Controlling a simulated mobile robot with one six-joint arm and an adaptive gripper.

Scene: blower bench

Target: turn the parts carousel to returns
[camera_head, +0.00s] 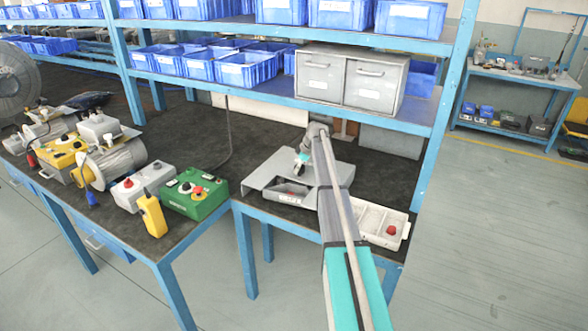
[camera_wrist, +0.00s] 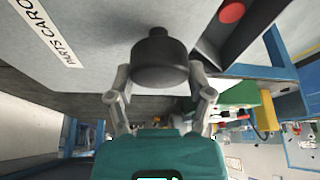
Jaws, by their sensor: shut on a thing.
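The parts carousel is a grey housing (camera_head: 270,180) on the right bench, with an open window in its front; my arm hides part of it. In the wrist view its pale top (camera_wrist: 100,35) carries a partly cut-off label (camera_wrist: 52,32) reading "PARTS CARO". A dark round knob (camera_wrist: 160,60) stands on that top. My gripper (camera_wrist: 161,78) has a finger on each side of the knob and is shut on it. In the head view my gripper (camera_head: 302,163) is small at the housing. A red round piece (camera_wrist: 232,12) shows in a dark opening beside the knob.
A white tray (camera_head: 402,236) with a red item stands right of my arm. A green control box (camera_head: 196,193) and yellow pendant (camera_head: 152,213) sit on the left bench. Grey drawers (camera_head: 350,76) and blue bins (camera_head: 245,69) are on the shelf above. The floor at right is clear.

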